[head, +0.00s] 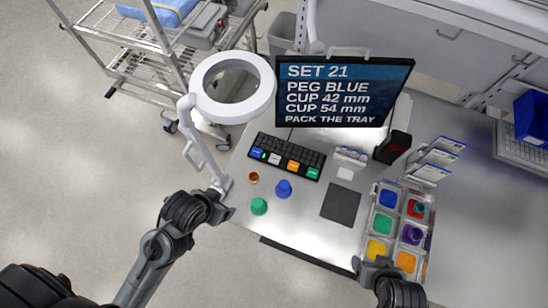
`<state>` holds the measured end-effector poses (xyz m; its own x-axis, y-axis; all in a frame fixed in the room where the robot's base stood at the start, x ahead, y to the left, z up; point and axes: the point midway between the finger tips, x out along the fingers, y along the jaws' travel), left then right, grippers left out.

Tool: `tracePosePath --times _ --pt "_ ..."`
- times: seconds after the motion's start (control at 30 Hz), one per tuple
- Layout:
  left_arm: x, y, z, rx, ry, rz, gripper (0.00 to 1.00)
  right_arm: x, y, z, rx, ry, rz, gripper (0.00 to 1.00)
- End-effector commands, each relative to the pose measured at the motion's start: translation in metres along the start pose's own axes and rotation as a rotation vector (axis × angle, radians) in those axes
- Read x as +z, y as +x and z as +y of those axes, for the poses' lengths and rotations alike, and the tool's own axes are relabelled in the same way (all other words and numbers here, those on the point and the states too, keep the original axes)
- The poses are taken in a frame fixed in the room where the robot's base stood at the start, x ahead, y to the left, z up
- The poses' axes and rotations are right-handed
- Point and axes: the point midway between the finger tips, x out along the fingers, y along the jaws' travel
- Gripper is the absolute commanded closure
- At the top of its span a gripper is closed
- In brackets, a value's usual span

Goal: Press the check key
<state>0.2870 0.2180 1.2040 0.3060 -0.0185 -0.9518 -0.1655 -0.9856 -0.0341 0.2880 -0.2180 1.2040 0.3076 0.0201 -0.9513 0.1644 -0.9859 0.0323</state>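A black keypad (284,150) lies on the bench below the monitor. Its front row has a blue key (257,152), a white key (275,158), an orange key (293,165) and a green key (312,172); their labels are too small to read, so I cannot tell which is the check key. My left gripper (226,212) is at the bench's left edge, below and left of the keypad and apart from it. My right gripper (372,268) is at the near end of the coloured tray, far from the keypad. The fingers of both are too small to read.
The monitor (340,92) reads SET 21, PEG BLUE, CUP 42 mm, CUP 54 mm, PACK THE TRAY. A dark mat (341,205) and compartment tray (398,220) are right.

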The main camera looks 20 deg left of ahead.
Motion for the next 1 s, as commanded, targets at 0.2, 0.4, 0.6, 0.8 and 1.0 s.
tracePosePath --times 0.2,0.4,0.6,0.8,1.0 --pt "0.0006 0.0002 -0.0015 -0.005 0.006 -0.001 0.57 0.0003 0.0001 0.0 0.0 0.0 -0.001 0.29" --pt "0.0006 0.0002 -0.0015 -0.005 0.006 -0.001 0.87 0.0008 0.0002 0.0003 0.001 -0.001 -0.002 0.29" --pt "0.0004 0.0001 -0.0006 -0.002 0.002 -0.001 1.0 0.001 0.0003 0.0007 0.002 -0.003 -0.002 0.29" --pt "-0.0001 0.0 0.0013 0.004 -0.005 0.0 1.0 0.0011 0.0003 0.0008 0.003 -0.003 -0.002 0.29" --pt "-0.0003 -0.0001 0.0017 0.006 -0.007 0.001 1.0 0.0012 0.0003 0.0008 0.003 -0.003 -0.003 0.29"
